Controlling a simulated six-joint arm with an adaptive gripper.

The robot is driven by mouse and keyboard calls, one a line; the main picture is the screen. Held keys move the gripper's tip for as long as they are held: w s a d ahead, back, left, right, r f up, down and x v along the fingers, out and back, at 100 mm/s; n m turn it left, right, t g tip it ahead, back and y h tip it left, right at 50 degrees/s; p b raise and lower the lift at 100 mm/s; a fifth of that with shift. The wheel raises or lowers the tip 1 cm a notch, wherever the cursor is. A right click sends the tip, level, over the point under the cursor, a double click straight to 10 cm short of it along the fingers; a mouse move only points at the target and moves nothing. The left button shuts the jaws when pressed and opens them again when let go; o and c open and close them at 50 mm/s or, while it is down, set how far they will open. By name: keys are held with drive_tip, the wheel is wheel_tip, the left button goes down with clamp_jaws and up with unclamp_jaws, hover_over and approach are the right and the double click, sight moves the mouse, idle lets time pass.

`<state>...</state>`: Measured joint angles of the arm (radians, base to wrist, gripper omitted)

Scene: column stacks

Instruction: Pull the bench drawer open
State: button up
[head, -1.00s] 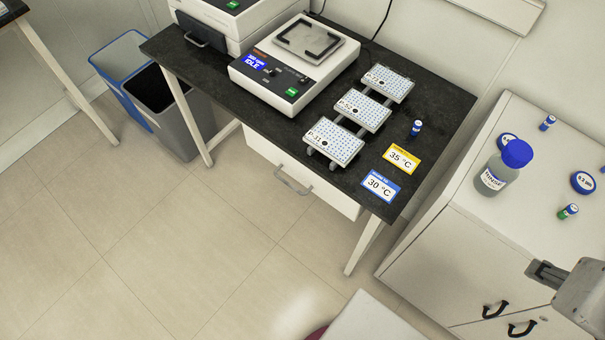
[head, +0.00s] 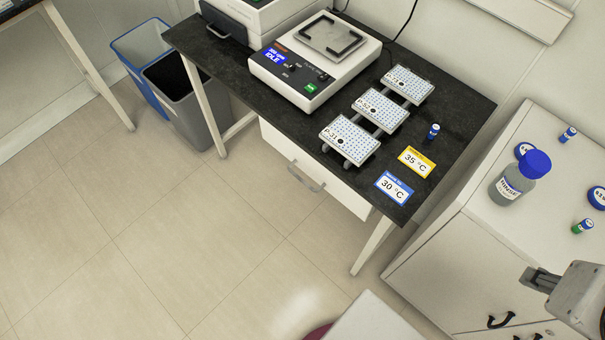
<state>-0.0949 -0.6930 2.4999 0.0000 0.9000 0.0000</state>
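The white bench drawer (head: 335,188) sits under the front edge of the black-topped bench (head: 232,75). Its grey bar handle (head: 306,178) is on the drawer front, and the drawer looks shut. My gripper (head: 532,280) is at the lower right, in front of the white cabinet and well away from the drawer handle. It touches nothing that I can see. Its fingers are small and seen from the side, so I cannot tell whether they are open.
On the bench stand a white device (head: 315,60), several well plates (head: 349,140), a small vial (head: 433,131) and temperature cards (head: 394,188). A white cabinet (head: 440,270) with a bottle (head: 513,183) stands right. Bins (head: 180,100) are at left. The floor before the drawer is clear.

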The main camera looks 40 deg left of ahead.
drive_tip(key=w+a+f+n+g, duration=0.35)
drive_tip(key=a+f+n, duration=0.2)
drive_tip(key=a, duration=0.65)
drive_tip(key=n, duration=1.2)
approach(302, 179)
drive_tip(key=shift+s+a+t, duration=0.15)
drive_tip(key=shift+s+t, duration=0.2)
drive_tip(key=shift+s, duration=0.05)
drive_tip(key=shift+w+f, duration=0.25)
drive_tip(key=shift+f, duration=1)
drive_tip(key=shift+w+f, duration=0.25)
drive_tip(key=shift+f, duration=1)
drive_tip(key=shift+w+f, duration=0.25)
drive_tip(key=shift+f, duration=1)
